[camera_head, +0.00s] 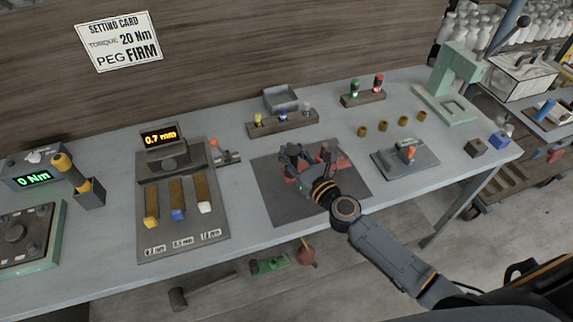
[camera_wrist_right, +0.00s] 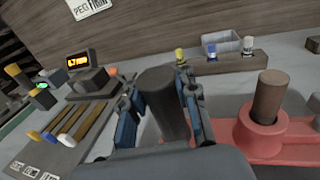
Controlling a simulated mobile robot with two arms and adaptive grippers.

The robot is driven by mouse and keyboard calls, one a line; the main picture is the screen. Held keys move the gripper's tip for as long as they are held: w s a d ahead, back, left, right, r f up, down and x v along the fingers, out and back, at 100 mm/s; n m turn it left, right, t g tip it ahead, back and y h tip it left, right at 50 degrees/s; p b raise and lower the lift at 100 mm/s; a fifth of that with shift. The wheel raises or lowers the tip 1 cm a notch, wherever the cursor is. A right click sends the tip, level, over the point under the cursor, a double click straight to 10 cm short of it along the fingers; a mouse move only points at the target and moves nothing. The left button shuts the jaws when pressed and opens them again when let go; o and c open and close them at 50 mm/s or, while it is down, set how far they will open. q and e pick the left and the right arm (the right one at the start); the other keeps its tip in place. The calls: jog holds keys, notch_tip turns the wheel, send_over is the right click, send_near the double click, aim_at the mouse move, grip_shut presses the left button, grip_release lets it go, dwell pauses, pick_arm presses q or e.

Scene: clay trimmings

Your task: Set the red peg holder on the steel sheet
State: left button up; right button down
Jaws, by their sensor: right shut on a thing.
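The red peg holder (camera_head: 343,163) shows on both sides of my right gripper (camera_head: 309,160) in the head view, over the dark steel sheet (camera_head: 290,209). In the right wrist view the holder (camera_wrist_right: 272,138) has a round red collar with a brown peg standing in it. My right gripper (camera_wrist_right: 164,103) is shut on a thick dark grey post (camera_wrist_right: 160,90), which seems to be the holder's grip. The fingers hide the post's foot. I cannot tell whether the holder touches the sheet. My left gripper is not in view.
Left of the sheet is a gauge board (camera_head: 185,243) with coloured-tip bars. Behind are a lamp block (camera_head: 284,124) and grey tray (camera_head: 283,98). To the right are a plate with an orange-tipped lever (camera_head: 405,160), several small brown pegs (camera_head: 382,126) and a green press (camera_head: 452,85).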

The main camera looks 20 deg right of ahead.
jog(key=shift+w+f, duration=0.3)
jog(key=f+b, duration=0.3)
jog(key=f, duration=0.1)
jog(key=shift+w+a+b, duration=0.2)
jog(key=shift+w+b, duration=0.2)
jog(key=shift+r, duration=0.1)
jog(key=c, duration=1)
grip_release()
jog(key=shift+s, duration=0.1)
jog(key=shift+s, duration=0.1)
jog(key=b+v, duration=0.2)
jog(key=v, duration=0.9)
jog(key=shift+d, duration=0.1)
jog(key=shift+s+d, duration=0.1)
jog(key=shift+s, duration=0.3)
